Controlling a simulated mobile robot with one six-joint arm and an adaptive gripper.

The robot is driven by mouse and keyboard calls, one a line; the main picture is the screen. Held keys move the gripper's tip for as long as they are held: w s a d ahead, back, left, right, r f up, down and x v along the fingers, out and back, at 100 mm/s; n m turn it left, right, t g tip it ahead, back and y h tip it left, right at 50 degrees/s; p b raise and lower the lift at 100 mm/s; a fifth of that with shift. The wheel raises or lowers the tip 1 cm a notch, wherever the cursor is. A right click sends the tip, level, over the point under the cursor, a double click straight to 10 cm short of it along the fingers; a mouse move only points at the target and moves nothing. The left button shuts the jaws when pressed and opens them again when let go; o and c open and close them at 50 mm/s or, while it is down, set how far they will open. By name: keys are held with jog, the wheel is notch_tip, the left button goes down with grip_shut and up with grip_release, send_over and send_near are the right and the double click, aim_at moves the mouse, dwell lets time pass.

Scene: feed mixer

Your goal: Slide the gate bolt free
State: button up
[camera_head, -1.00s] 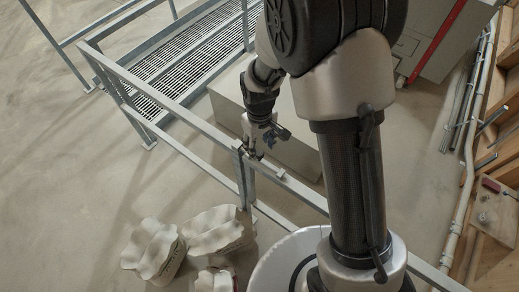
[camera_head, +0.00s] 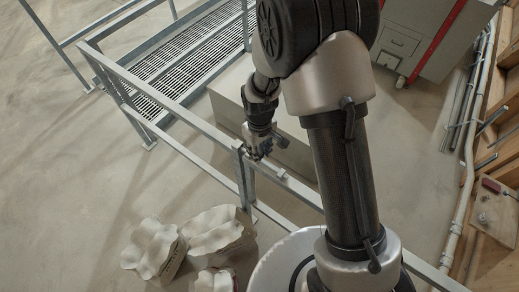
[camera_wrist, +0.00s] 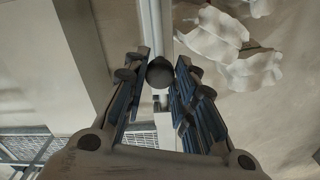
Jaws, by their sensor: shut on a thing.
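My gripper (camera_head: 254,153) is at the top rail of the grey metal gate (camera_head: 213,131), beside an upright post. In the wrist view my gripper (camera_wrist: 160,75) has its two fingers on either side of a dark round knob, the bolt's knob (camera_wrist: 160,72), and is shut on it. The bolt's rod (camera_wrist: 159,99) shows only in part, as a pale bar around the knob. In the head view my fingers hide the knob, and I cannot tell how far the bolt reaches into its keeper.
Several open white sacks (camera_head: 219,230) stand on the floor in front of the gate. A slatted metal walkway (camera_head: 185,62) lies behind it at the left. A grey cabinet with a red stripe (camera_head: 419,42) stands at the back right. The floor at the left is clear.

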aim_at(273, 168)
grip_shut()
jog(key=s+d, duration=0.1)
jog(key=d, duration=0.1)
jog(key=s+d+b, duration=0.1)
jog(key=s+d, duration=0.1)
jog(key=shift+s+d, duration=0.15)
dwell(0.3)
jog(key=shift+o, duration=2.3)
grip_release()
jog(key=shift+s+d, duration=0.1)
jog(key=shift+s, duration=0.05)
jog(key=shift+o, duration=0.7)
